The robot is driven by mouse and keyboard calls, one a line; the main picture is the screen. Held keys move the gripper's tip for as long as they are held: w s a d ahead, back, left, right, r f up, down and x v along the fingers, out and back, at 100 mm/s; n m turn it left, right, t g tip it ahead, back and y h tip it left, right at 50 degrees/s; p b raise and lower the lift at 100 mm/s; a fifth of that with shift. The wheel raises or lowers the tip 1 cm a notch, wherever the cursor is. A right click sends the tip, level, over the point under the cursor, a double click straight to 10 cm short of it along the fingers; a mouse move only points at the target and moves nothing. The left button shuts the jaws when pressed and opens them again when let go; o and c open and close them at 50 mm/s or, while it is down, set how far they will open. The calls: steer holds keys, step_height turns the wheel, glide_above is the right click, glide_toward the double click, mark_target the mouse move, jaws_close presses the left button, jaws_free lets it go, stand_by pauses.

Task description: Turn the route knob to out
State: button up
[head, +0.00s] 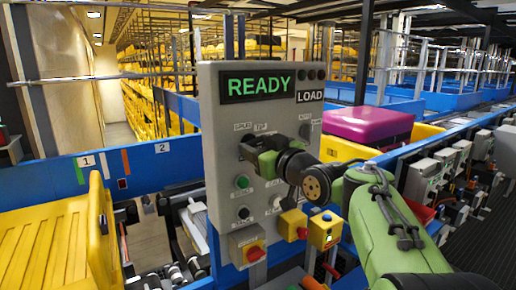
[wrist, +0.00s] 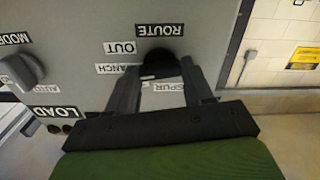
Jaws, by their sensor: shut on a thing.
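The grey control panel (head: 225,130) stands upright in front of me, with a lit READY display (head: 257,85) at its top. The dark route knob (wrist: 158,62) sits below the ROUTE label (wrist: 158,30) in the upside-down wrist view. Labels OUT (wrist: 119,48), one partly hidden ending in ANCH, and SPUR (wrist: 168,86) lie around it. My gripper (wrist: 160,76) is shut on the knob, one finger on each side. In the head view my gripper (head: 250,150) reaches the panel's left part and hides most of the knob. The knob's exact pointing direction is unclear.
A mode knob (wrist: 20,72) is on the same panel. Green (head: 242,182) and black (head: 244,213) buttons and yellow switch boxes (head: 247,246) sit lower down. A yellow tray (head: 50,245) is at left; a magenta case (head: 368,124) is behind the panel at right.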

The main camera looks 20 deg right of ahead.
steer(key=m, duration=0.3)
steer(key=shift+m, duration=0.4)
steer(key=shift+m+p, duration=0.55)
steer(key=shift+m, duration=1.45)
steer(key=o, duration=1)
steer(key=shift+o, duration=0.2)
steer(key=b+v, duration=0.1)
steer(key=v, duration=1.4)
steer(key=shift+s+b, duration=0.35)
steer(key=shift+b, duration=0.05)
